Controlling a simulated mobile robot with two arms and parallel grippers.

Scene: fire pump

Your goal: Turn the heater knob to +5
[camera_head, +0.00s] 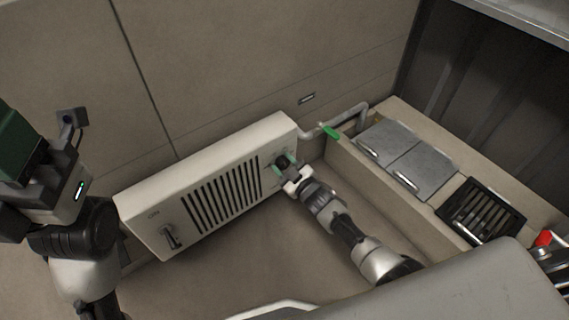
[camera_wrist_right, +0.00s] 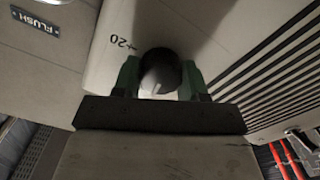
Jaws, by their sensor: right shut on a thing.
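The heater (camera_head: 215,190) is a long cream box against the wall, with black vent slots in its middle. Its dark round knob (camera_head: 282,161) sits at the right end of its front. My right gripper (camera_head: 285,166) is at the knob, with its green fingers on both sides, shut on it. In the right wrist view the knob (camera_wrist_right: 161,72) is between the two fingers (camera_wrist_right: 160,78), and a "+20" mark shows just above and left of it. Other scale marks are hidden or too small to read. My left gripper (camera_head: 45,165) is at the left edge, away from the heater; its fingertips are not clear.
A lever switch (camera_head: 170,237) marked "ON" is at the heater's left end. A pipe with a green handle (camera_head: 331,132) runs right of the heater. A counter with grey lids (camera_head: 405,158) and a black grate (camera_head: 480,212) stands at the right.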

